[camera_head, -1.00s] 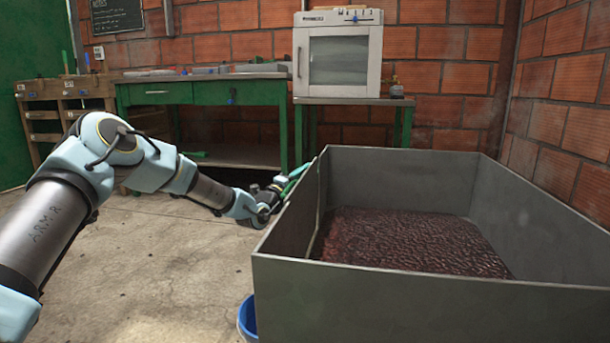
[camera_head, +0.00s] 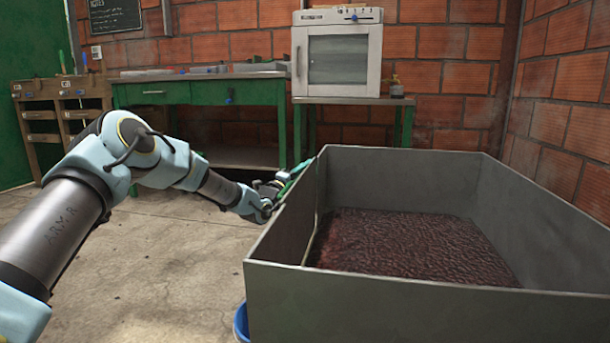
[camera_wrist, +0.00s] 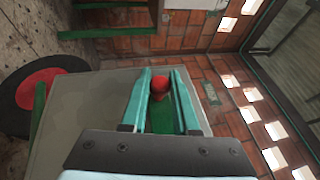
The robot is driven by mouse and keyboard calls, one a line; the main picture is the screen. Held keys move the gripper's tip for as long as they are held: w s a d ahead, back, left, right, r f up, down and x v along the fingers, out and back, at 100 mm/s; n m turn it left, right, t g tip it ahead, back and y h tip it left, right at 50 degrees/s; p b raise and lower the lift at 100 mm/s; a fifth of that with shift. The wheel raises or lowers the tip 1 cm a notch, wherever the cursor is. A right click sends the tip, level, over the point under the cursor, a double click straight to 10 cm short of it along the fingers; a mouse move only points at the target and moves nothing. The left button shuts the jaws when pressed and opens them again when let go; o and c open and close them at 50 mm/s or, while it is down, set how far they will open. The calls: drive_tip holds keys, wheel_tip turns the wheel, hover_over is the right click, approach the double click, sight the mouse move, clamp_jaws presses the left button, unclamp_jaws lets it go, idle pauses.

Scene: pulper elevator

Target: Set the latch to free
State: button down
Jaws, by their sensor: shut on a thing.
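My gripper (camera_head: 290,181) is at the outer left side of the grey metal bin (camera_head: 400,315), near its far left corner. In the wrist view my gripper (camera_wrist: 161,95) has its two teal fingers on either side of a green lever (camera_wrist: 162,118) with a round red knob (camera_wrist: 160,86), and it is shut on that lever. The lever appears to be the latch; no marking of its setting can be read.
Dark reddish pulp (camera_head: 400,245) lies in the bin. A blue bucket (camera_head: 241,322) stands partly under its near left corner. A green workbench (camera_head: 200,92) and a white oven (camera_head: 338,58) stand at the back. Concrete floor left of the bin is clear.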

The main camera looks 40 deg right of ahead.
drive_tip(key=shift+w+d, duration=0.2)
drive_tip(key=shift+w, duration=0.05)
drive_tip(key=c, duration=0.7)
unclamp_jaws()
drive_tip(key=shift+d, duration=0.1)
drive_tip(key=shift+o, duration=0.2)
drive_tip(key=shift+s, duration=0.1)
drive_tip(key=p+v, duration=0.3)
drive_tip(key=v, duration=0.8)
drive_tip(key=shift+p, duration=0.4)
